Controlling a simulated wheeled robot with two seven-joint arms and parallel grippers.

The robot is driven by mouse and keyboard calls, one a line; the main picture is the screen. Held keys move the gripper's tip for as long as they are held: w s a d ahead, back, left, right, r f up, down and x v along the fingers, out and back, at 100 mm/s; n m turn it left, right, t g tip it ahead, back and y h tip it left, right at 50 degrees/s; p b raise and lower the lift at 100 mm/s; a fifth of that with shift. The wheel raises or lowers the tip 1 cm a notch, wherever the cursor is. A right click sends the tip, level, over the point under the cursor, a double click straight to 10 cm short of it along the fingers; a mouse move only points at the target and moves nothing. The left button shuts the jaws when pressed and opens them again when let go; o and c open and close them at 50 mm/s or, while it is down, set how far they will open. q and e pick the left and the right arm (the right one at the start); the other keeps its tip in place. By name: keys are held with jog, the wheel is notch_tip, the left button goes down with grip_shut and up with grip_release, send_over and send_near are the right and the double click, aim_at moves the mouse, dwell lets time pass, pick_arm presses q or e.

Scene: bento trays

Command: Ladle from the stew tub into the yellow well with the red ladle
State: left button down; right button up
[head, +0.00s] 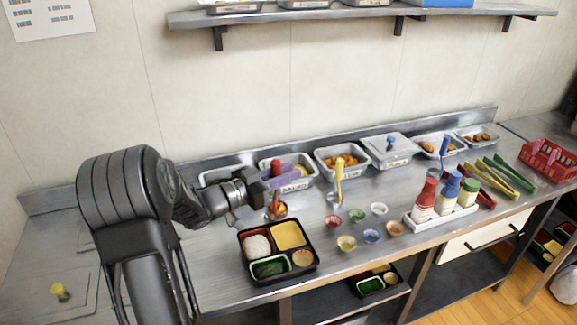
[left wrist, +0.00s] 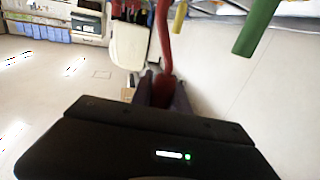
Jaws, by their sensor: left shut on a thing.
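My left gripper (head: 278,177) is shut on the red ladle (head: 275,201), whose handle also shows between the fingers in the left wrist view (left wrist: 164,45). The ladle hangs roughly upright, with brownish-orange food in its bowl. The bowl appears just behind the black bento tray (head: 243,262); its height is hard to tell. The yellow well (head: 289,235) is at the tray's back right and looks empty. Tubs stand along the wall. My right gripper is not in view.
Small coloured bowls (head: 346,243) lie right of the tray. A bottle caddy (head: 440,217), tongs (head: 515,175) and a red basket (head: 548,160) are farther right. A shelf (head: 360,16) runs above.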

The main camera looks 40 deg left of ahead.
pick_arm(q)
jog(key=shift+w, duration=0.15)
jog(key=shift+f, duration=0.1)
jog(key=shift+w+d+f+m+g+y+b, duration=0.75)
jog(key=shift+d+f+m+g+y+b, duration=0.75)
jog(key=shift+f, duration=0.85)
jog(key=shift+w+d+f+m+g+y+b, duration=0.75)
jog(key=shift+d+f+m+g+y+b, duration=0.35)
jog(key=shift+d+f+b, duration=1.05)
jog(key=shift+w+d+f+m+g+y+b, duration=0.75)
jog(key=shift+d+f+m+g+y+b, duration=0.7)
jog(key=shift+f, duration=1.15)
jog(key=shift+a+n, duration=0.25)
